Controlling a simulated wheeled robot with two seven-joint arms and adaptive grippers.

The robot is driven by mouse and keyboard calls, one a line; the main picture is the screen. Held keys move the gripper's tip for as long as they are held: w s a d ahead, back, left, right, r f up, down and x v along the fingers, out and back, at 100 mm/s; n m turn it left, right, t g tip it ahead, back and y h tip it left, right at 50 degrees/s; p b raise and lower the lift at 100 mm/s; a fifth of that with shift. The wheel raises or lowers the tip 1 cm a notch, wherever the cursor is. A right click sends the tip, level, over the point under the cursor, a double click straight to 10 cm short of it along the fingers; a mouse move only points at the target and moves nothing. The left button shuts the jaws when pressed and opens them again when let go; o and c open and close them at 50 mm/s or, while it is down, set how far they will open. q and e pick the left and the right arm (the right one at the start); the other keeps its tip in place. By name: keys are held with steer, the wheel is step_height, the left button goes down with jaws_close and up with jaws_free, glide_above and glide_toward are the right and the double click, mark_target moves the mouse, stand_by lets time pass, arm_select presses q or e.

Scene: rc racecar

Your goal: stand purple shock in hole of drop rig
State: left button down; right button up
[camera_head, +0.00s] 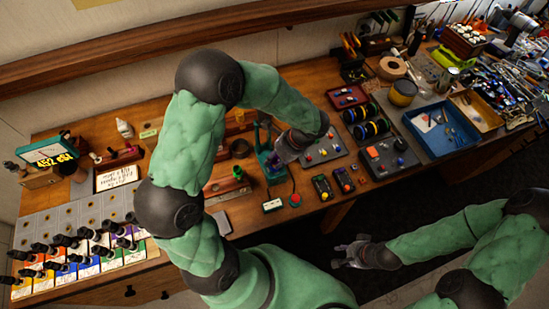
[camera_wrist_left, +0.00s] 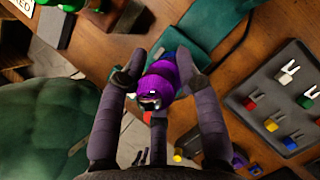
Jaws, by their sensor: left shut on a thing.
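My left gripper (camera_head: 279,158) is over the teal drop rig (camera_head: 272,174) in the middle of the bench. In the left wrist view my left gripper (camera_wrist_left: 158,88) is shut on the purple shock (camera_wrist_left: 160,82), seen nearly end-on between the fingers. The teal rig (camera_wrist_left: 205,35) shows just behind the shock there. Its hole is hidden, and I cannot tell whether the shock touches the rig. In the head view the gripper and arm hide the shock. My right gripper (camera_head: 350,253) is empty, its fingers apart, off the front of the bench.
Several dark shocks stand over coloured cards (camera_head: 85,255) at the bench's left end. A grey tray with coloured pieces (camera_head: 322,150) is right of the rig. A red button (camera_head: 295,199) and small boxes (camera_head: 322,187) lie in front. A blue tray (camera_head: 440,130) is farther right.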

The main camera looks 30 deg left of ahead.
arm_select(q)
steer(key=shift+f, duration=0.2)
steer(key=c, duration=0.8)
jaws_free()
steer(key=v, duration=1.2)
steer(key=shift+f, duration=0.1)
